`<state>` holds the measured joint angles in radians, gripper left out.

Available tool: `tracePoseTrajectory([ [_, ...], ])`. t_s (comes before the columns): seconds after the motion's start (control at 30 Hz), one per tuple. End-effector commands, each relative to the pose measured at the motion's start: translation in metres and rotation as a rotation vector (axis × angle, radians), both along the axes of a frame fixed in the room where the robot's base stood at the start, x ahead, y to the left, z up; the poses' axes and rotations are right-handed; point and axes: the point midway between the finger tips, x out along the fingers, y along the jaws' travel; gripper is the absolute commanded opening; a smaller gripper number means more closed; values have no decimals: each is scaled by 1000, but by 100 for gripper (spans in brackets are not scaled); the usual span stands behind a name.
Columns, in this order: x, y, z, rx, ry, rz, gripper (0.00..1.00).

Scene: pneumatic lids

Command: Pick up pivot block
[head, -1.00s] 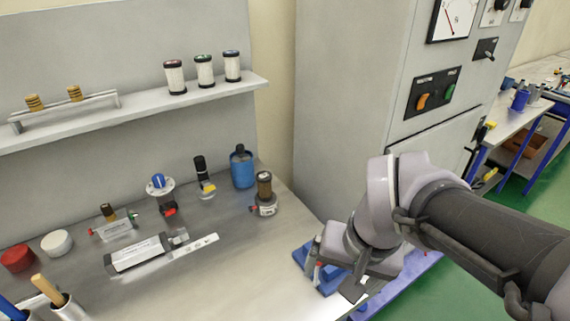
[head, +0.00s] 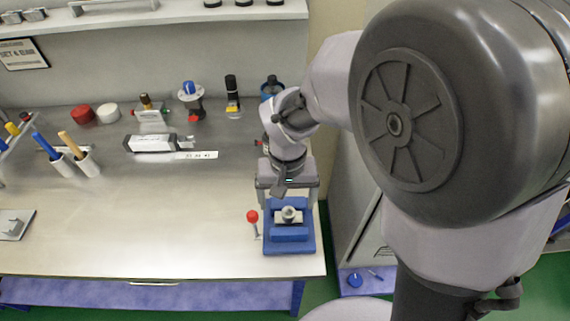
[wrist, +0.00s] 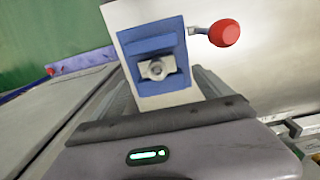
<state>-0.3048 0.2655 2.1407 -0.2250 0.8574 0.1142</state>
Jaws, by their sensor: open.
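A small grey metal block with a round centre, which looks like the pivot block (head: 289,215), sits in a blue fixture (head: 289,247) at the bench's front right corner. In the wrist view the block (wrist: 157,69) lies within the blue fixture (wrist: 153,48), beyond my gripper's fingers. My gripper (head: 287,196) is open and empty, just behind and above the block in the head view. In the wrist view its fingers (wrist: 165,90) are partly hidden behind the gripper body. Any gap between the fingers and the block is hard to judge.
A red-knobbed lever (head: 252,217) stands at the fixture's left; its knob also shows in the wrist view (wrist: 225,33). The middle of the bench (head: 150,215) is clear.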

Motion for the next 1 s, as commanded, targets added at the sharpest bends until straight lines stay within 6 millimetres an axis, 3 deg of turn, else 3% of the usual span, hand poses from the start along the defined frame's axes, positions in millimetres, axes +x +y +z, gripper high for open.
tracePoseTrajectory([
  [0.03, 0, 0, -11, 0, 1, 0, 89],
  [0.27, -2, -1, -34, 0, 1, -2, 89],
  [0.43, -5, -2, -68, -1, 2, 0, 89],
  [0.67, -4, -2, -68, 1, -2, 0, 87],
  [1.0, -4, -2, -68, 1, -1, -1, 20],
])
